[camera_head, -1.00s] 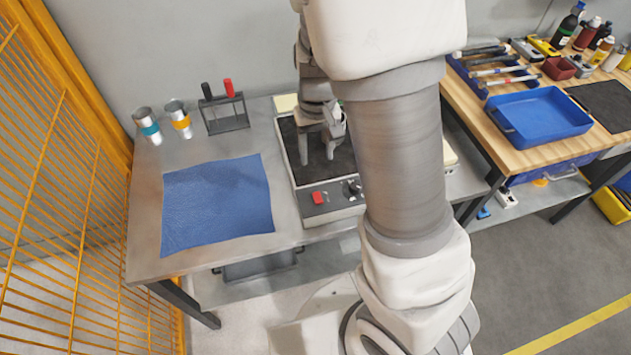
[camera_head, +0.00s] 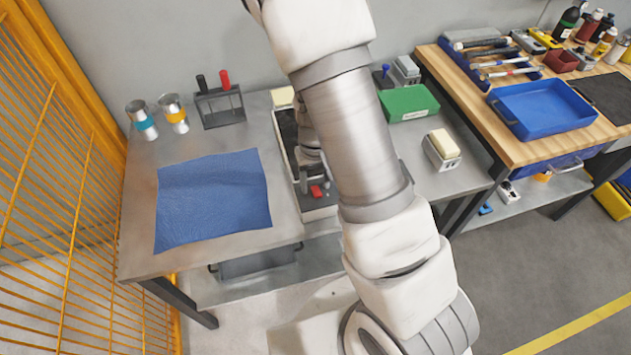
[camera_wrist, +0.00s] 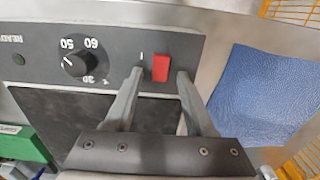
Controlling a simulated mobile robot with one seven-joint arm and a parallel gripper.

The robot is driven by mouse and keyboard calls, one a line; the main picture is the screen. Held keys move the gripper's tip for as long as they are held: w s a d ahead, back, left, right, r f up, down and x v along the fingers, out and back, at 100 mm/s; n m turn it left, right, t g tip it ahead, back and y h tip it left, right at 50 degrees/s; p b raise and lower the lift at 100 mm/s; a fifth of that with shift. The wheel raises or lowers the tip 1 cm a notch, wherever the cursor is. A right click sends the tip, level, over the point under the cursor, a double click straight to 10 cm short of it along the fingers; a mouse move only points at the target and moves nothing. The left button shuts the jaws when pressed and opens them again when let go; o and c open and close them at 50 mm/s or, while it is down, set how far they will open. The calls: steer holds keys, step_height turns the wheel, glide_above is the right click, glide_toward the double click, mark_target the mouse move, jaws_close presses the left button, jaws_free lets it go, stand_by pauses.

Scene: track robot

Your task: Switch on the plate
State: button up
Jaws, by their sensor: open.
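The hot plate (camera_head: 284,135) stands on the grey metal table, with a dark top and a light frame; my arm hides much of it in the head view. The red switch also shows in the head view (camera_head: 316,191). My gripper (camera_wrist: 157,73) is open, with its fingers on either side of the red switch in the wrist view. Whether a finger touches the switch I cannot tell.
A blue cloth (camera_head: 212,198) lies left of the plate. Two cans (camera_head: 174,113) and a small rack (camera_head: 219,106) stand behind it. A green box (camera_head: 407,103) and a cream-topped block (camera_head: 442,150) are to the right. A yellow mesh fence (camera_head: 60,200) bounds the left.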

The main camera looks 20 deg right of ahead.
jaws_close()
steer(key=shift+f+b, duration=0.1)
steer(key=shift+b, duration=0.25)
steer(key=shift+t+b, duration=0.3)
steer(key=shift+b, duration=0.2)
steer(key=shift+s+f+t+b, duration=0.15)
steer(key=shift+t+b, duration=0.25)
steer(key=shift+b, duration=0.65)
steer(key=t+b, duration=0.1)
steer(key=b, duration=0.1)
steer(key=shift+s+b, duration=0.15)
steer(key=shift+b, duration=0.15)
steer(key=shift+r+t, duration=0.3)
